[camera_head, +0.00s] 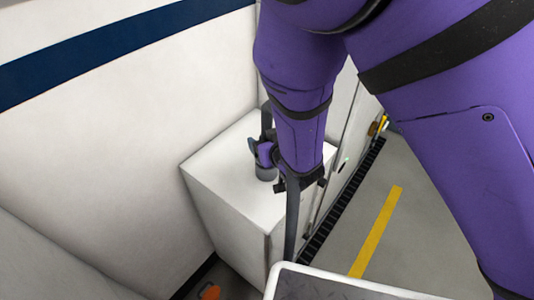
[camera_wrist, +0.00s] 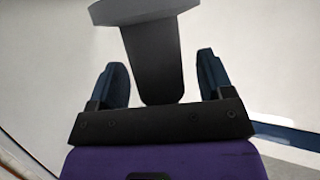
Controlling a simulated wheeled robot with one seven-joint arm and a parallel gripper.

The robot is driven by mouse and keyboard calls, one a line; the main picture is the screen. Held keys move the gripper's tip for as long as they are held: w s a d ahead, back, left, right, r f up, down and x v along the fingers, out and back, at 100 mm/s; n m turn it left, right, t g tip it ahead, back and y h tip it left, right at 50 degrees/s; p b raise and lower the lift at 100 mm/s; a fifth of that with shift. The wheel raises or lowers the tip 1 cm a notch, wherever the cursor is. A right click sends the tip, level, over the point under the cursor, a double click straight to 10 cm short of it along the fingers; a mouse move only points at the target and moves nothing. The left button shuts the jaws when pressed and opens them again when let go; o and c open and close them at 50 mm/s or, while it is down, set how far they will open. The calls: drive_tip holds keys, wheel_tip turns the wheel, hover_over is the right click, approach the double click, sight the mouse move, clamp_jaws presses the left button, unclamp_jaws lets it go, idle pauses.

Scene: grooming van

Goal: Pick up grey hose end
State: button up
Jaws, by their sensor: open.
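The grey hose end shows in the wrist view as a dark grey tapered body (camera_wrist: 152,62) with a wider, flat flange at its far end. In the head view a grey cylindrical part of it (camera_head: 266,173) shows on top of the white cabinet (camera_head: 228,176). My gripper (camera_head: 259,152) is low over the cabinet top at the hose end, partly hidden by my purple arm. In the wrist view my gripper (camera_wrist: 161,66) is open, its two dark fingers on either side of the grey body. A gap shows between each finger and the body.
A grey strip, perhaps a hose (camera_head: 292,222), runs down the cabinet's front right edge. A white wall with a blue stripe (camera_head: 105,50) stands behind and left. The grey floor with a yellow line (camera_head: 376,232) is open at right. A small orange object (camera_head: 209,292) lies low.

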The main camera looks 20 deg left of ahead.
drive_tip(key=shift+c, duration=0.3)
clamp_jaws()
drive_tip(key=shift+r, duration=0.15)
wheel_tip(320, 180, up, 13)
idle(1.1)
drive_tip(key=shift+d, duration=0.15)
